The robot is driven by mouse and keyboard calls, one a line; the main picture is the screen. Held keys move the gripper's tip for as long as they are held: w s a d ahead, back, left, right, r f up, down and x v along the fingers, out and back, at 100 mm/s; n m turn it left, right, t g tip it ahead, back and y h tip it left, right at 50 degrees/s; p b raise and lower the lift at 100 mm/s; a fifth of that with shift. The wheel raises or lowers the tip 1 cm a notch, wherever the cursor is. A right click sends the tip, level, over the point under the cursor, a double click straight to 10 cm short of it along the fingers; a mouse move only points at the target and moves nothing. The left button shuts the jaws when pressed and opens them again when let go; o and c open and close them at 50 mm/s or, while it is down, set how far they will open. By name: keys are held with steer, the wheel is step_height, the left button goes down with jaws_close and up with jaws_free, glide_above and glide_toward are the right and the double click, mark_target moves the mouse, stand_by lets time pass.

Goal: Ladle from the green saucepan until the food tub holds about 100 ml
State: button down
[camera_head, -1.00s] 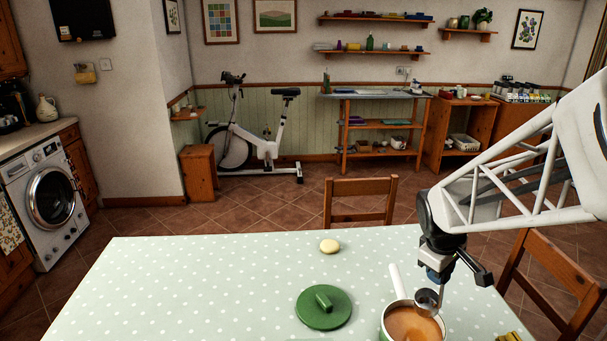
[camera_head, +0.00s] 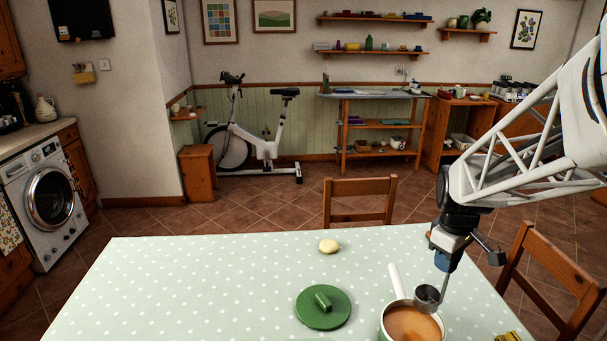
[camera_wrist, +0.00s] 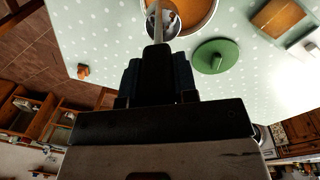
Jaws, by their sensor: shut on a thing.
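My gripper (camera_head: 444,266) is shut on the handle of a metal ladle and points down at the table's right side. The ladle's bowl (camera_head: 427,297) hangs at the far rim of the green saucepan (camera_head: 384,331), over orange-brown liquid; it also shows in the wrist view (camera_wrist: 163,20). Whether the bowl holds liquid is unclear. The pan's pale handle points away. The green lid (camera_head: 323,307) lies left of the pan. In the wrist view, a squarish, orange-brown thing with a pale edge (camera_wrist: 278,17) sits beyond the lid; I cannot tell whether it is the food tub.
A pale round object (camera_head: 329,246) lies near the far edge of the dotted table (camera_head: 220,290). A yellowish-brown object (camera_head: 510,337) is right of the pan. Chairs stand beyond (camera_head: 360,200) and at the right (camera_head: 550,275). The left of the table is clear.

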steer(key=shift+r, duration=0.1)
steer(key=shift+r, duration=1.9)
steer(key=shift+g+y, duration=0.3)
steer(key=shift+y, duration=0.1)
steer(key=s+a+f+m, duration=0.4)
steer(key=s+a+f, duration=0.5)
steer(key=s+a, duration=0.3)
steer(key=shift+a+m, duration=0.3)
steer(key=shift+a, duration=0.4)
steer(key=shift+f, duration=0.25)
